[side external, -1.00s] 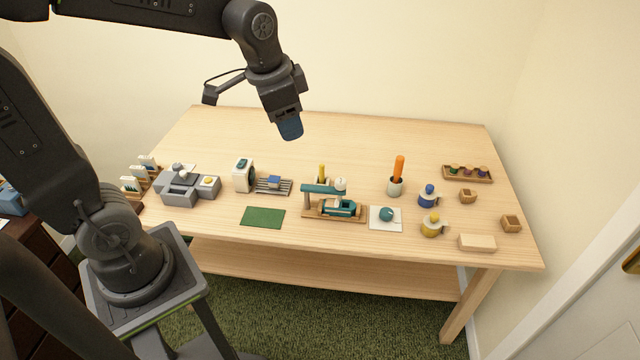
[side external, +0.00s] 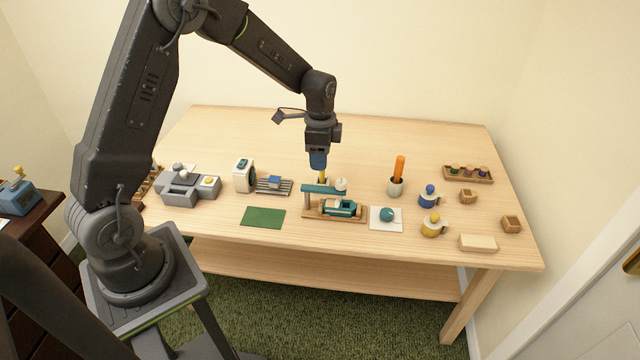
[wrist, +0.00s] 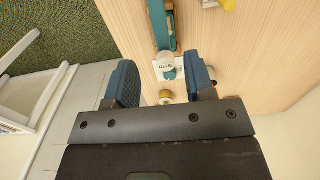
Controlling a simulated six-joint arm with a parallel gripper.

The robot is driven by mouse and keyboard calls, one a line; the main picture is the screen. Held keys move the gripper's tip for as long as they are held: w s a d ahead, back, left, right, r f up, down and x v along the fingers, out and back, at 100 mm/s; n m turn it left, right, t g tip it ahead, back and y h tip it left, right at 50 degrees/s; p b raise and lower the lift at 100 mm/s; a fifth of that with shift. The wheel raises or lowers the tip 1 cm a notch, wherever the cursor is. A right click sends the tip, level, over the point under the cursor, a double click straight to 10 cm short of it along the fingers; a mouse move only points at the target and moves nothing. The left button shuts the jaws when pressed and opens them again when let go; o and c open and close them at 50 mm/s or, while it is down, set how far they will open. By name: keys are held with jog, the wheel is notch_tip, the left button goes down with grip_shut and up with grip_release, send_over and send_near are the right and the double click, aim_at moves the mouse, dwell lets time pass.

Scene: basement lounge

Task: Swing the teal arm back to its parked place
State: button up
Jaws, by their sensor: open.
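The teal arm (side external: 319,188) is a short bar on an upright post at the left of a wooden base (side external: 312,215). It reaches right above a teal block-like piece (side external: 340,207) on that base. A white round-topped thing (side external: 340,184) is just behind its right end. My gripper (side external: 318,168) points down, above and behind the teal arm, apart from it. In the wrist view my gripper (wrist: 160,85) is open, with nothing seen held. A long teal piece (wrist: 160,22) shows beyond the fingers; I cannot tell which part it is.
A green mat (side external: 263,217) lies front left, a white card (side external: 378,223) with a teal round thing front right. An orange-handled tool in a cup (side external: 396,186) stands right. The table's back is clear.

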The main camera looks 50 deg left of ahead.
aim_at(320, 187)
notch_tip(320, 187, down, 9)
jog(key=shift+f, duration=0.1)
jog(key=shift+c, duration=0.2)
grip_shut()
dwell(0.5)
